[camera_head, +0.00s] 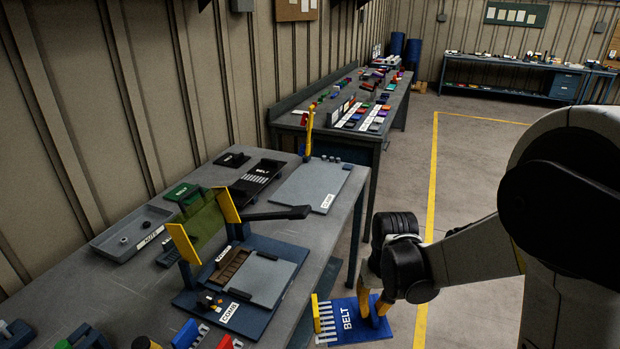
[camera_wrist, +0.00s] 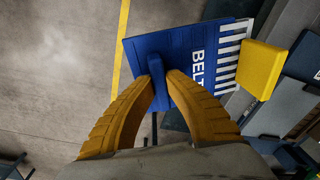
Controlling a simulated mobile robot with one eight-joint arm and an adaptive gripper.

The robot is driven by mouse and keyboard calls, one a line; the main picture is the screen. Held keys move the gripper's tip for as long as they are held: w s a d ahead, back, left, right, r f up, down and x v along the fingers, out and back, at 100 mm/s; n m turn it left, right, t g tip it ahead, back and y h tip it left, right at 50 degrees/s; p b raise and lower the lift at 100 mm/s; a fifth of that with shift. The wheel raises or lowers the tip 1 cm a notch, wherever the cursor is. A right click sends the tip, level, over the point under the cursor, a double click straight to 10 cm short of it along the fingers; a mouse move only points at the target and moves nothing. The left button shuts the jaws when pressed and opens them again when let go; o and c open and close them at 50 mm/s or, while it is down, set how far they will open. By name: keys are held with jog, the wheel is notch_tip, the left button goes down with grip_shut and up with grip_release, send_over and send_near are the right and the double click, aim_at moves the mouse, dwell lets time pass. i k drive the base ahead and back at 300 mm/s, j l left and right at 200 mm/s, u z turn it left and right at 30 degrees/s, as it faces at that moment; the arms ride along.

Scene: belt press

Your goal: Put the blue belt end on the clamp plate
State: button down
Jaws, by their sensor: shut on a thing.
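The blue belt end (camera_head: 347,320) carries a white BELT label, white comb-like teeth and a yellow block along one edge. My gripper (camera_head: 373,304) is shut on its raised blue grip and holds it out beside the bench's right side. In the wrist view, the yellow fingers (camera_wrist: 160,78) close on the grip from both sides, and the blue belt end (camera_wrist: 150,44) spreads beyond them with its teeth to the right.
The grey bench (camera_head: 60,290) also holds a grey tray (camera_head: 125,238), a black belt tray (camera_head: 257,180) and a pale board (camera_head: 305,190) with an upright yellow tool. A cluttered second bench (camera_head: 340,122) stands behind. The floor right of the benches is open.

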aim_at(307, 191)
jog(key=i+l+u, duration=0.1)
jog(key=i+l, duration=0.15)
jog(key=i+l+u, duration=0.1)
jog(key=l, duration=0.25)
jog(key=i+l+u, duration=0.15)
jog(key=i+l, duration=0.15)
jog(key=i+l+u, duration=0.1)
jog(key=l, duration=0.35)
jog(key=i+l+u, duration=0.1)
jog(key=i+l, duration=0.15)
jog(key=l, duration=0.1)
